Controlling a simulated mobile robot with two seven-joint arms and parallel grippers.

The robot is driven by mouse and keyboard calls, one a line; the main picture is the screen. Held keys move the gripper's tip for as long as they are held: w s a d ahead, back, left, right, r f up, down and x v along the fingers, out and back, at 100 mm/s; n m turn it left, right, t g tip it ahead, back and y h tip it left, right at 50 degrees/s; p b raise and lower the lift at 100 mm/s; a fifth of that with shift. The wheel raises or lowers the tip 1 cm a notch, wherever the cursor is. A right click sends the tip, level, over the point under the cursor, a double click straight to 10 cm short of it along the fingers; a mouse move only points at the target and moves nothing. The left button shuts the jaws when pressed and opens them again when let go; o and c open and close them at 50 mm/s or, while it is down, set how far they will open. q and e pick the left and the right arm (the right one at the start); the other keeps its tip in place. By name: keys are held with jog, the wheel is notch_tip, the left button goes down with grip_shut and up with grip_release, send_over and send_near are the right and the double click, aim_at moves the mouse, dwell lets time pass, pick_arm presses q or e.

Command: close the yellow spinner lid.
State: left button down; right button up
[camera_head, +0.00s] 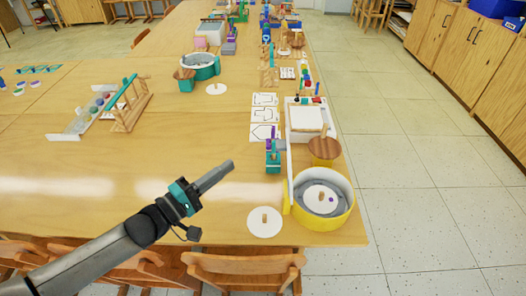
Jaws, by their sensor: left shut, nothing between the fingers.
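The yellow spinner (350,211) is a round yellow tub with a grey inside near the table's front right corner. A white disc (314,193) with a small peg and a purple bit lies in it. My right gripper is not in view.
A loose white disc (264,226) lies left of the spinner. A teal and purple item (272,157) and white pattern cards (264,115) stand behind it. A teal spinner (206,68) is farther back. Chairs (244,268) line the front edge. Open floor lies at right.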

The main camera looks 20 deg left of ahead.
pick_arm(q)
jog(key=w+d, duration=0.7)
jog(key=shift+w+d+r, duration=0.15)
jog(key=shift+r, duration=0.3)
